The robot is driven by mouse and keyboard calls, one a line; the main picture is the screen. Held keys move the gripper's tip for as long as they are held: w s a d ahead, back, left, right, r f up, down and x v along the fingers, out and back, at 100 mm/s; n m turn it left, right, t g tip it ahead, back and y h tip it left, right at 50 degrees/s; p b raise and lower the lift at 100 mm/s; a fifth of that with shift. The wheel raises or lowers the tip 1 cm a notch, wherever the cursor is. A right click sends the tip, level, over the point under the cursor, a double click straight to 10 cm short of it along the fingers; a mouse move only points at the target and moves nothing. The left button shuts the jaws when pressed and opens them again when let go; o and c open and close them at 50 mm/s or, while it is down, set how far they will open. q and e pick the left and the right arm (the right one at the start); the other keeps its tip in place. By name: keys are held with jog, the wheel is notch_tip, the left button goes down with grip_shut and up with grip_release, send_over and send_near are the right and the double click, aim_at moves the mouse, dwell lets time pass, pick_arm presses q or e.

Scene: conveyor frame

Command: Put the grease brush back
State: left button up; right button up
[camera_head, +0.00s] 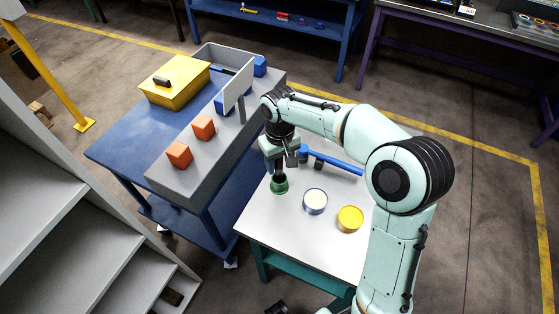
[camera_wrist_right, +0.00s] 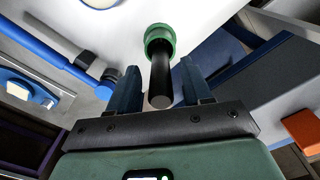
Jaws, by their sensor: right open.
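A green cup (camera_head: 279,186) stands on the white tabletop (camera_head: 262,222). A dark upright handle, which looks like the grease brush (camera_head: 280,170), rises from it. My right gripper (camera_head: 284,161) is above the cup, pointing down. In the right wrist view my right gripper (camera_wrist_right: 161,88) is open, its two fingers on either side of the dark handle (camera_wrist_right: 160,82) with gaps visible. The green cup (camera_wrist_right: 159,38) rings the handle's far end there. The brush head is hidden. My left gripper is not in view.
A blue bar tool (camera_head: 337,162) lies behind the gripper. A white-topped can (camera_head: 315,201) and a yellow can (camera_head: 350,218) stand to the right of the cup.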

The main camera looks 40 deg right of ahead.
notch_tip(320, 180, up, 12)
jog(key=p, duration=0.2)
jog(key=shift+r, duration=0.2)
dwell(0.5)
